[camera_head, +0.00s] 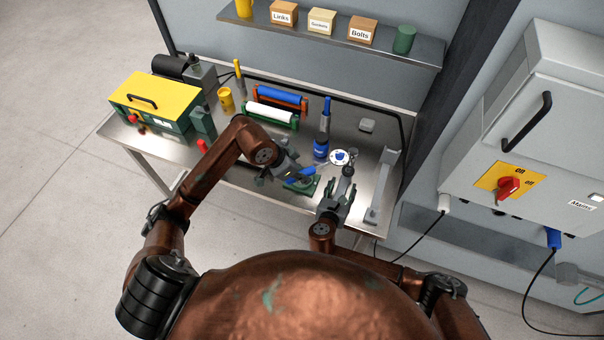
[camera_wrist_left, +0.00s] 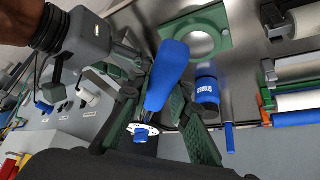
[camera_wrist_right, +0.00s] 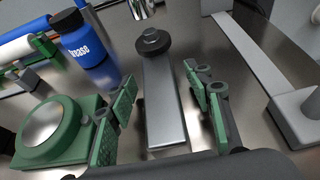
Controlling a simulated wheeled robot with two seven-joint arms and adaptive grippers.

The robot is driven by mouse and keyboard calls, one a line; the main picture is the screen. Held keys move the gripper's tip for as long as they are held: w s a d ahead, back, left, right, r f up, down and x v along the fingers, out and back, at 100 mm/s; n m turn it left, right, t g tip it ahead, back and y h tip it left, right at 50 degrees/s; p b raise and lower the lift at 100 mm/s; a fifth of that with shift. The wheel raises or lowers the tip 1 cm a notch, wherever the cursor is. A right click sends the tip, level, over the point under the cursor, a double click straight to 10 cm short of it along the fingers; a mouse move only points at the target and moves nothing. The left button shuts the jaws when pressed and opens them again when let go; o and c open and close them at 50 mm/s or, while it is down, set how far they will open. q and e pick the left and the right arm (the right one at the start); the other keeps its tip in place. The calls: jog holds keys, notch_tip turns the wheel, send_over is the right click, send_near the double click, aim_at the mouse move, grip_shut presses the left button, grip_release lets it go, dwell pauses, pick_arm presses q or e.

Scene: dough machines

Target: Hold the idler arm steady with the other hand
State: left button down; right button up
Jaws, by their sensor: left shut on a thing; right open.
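The idler arm, a grey flat bar with a black knob on its far end, shows in the right wrist view (camera_wrist_right: 165,108) and in the head view (camera_head: 348,183). My right gripper (camera_head: 337,189) is open, with one finger on each side of the bar. Gaps show between its green pads and the bar in the right wrist view. My left gripper (camera_head: 293,174) is shut on a blue-handled tool (camera_wrist_left: 168,75). A white disc (camera_wrist_left: 143,130) with a blue centre shows beyond the handle; it also shows in the head view (camera_head: 340,157). How the disc joins the tool is unclear.
A blue grease bottle (camera_head: 321,148) stands behind the grippers. A green block with a round metal top (camera_wrist_right: 42,125) lies left of the bar. A grey rail (camera_head: 383,188) runs along the right. Rollers (camera_head: 272,116) and a yellow-topped machine (camera_head: 155,100) stand at the left.

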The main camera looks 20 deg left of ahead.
pick_arm(q)
jog(key=shift+r, duration=0.1)
pick_arm(e)
jog(key=shift+w+f, duration=0.25)
jog(key=shift+w, duration=0.25)
grip_shut()
dwell(0.3)
dwell(1.3)
pick_arm(q)
jog(key=shift+s+f, duration=0.2)
jog(key=shift+f, duration=0.5)
jog(key=shift+f, duration=0.95)
dwell(0.4)
